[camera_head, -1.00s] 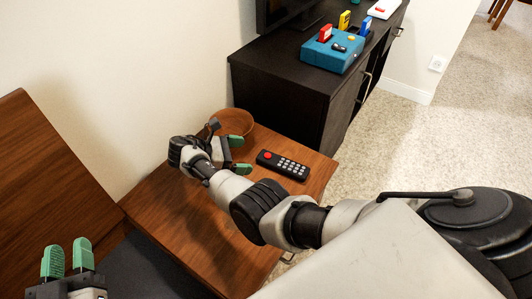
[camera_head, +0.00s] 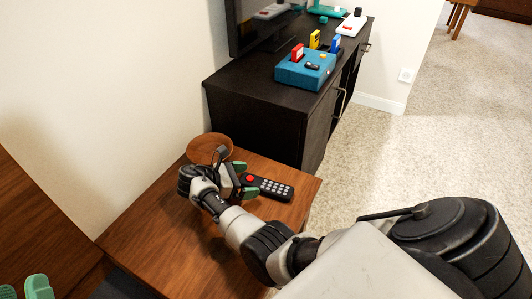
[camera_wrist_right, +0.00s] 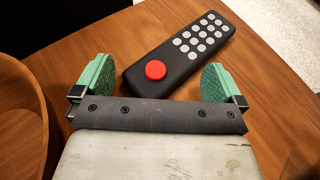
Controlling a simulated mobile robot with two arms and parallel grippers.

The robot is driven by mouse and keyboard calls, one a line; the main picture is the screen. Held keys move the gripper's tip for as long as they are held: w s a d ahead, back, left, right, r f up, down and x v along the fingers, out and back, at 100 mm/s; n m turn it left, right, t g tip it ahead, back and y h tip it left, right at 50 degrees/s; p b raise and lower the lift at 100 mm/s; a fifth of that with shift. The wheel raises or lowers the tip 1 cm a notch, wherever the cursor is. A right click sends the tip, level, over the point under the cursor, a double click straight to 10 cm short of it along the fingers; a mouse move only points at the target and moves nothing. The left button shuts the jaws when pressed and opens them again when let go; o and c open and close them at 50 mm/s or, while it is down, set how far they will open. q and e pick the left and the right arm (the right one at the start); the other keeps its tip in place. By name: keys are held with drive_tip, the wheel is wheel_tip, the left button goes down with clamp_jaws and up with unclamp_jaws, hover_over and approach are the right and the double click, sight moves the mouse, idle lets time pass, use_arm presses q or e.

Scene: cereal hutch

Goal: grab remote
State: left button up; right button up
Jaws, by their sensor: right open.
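The remote (camera_head: 270,188) is black with a red button and several grey buttons. It lies flat on the wooden side table (camera_head: 150,222). My right gripper (camera_head: 245,179) is open at the red-button end of the remote. In the right wrist view the remote (camera_wrist_right: 185,52) extends away between and beyond the two green fingertips of the right gripper (camera_wrist_right: 157,88). I cannot tell how far above the table the fingers are. My left gripper (camera_head: 25,288) shows only partly at the lower left corner, with green fingertips.
A wooden bowl (camera_head: 210,148) stands at the table's back corner, close to my right wrist. A dark cabinet (camera_head: 255,120) adjoins behind, with a blue toy box (camera_head: 305,72) on top. Carpeted floor (camera_head: 365,165) is open to the right.

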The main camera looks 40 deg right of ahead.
drive_tip(key=shift+s+d+f, duration=0.15)
drive_tip(key=shift+d+f, duration=0.05)
drive_tip(key=shift+d, duration=0.15)
drive_tip(key=c, duration=1.3)
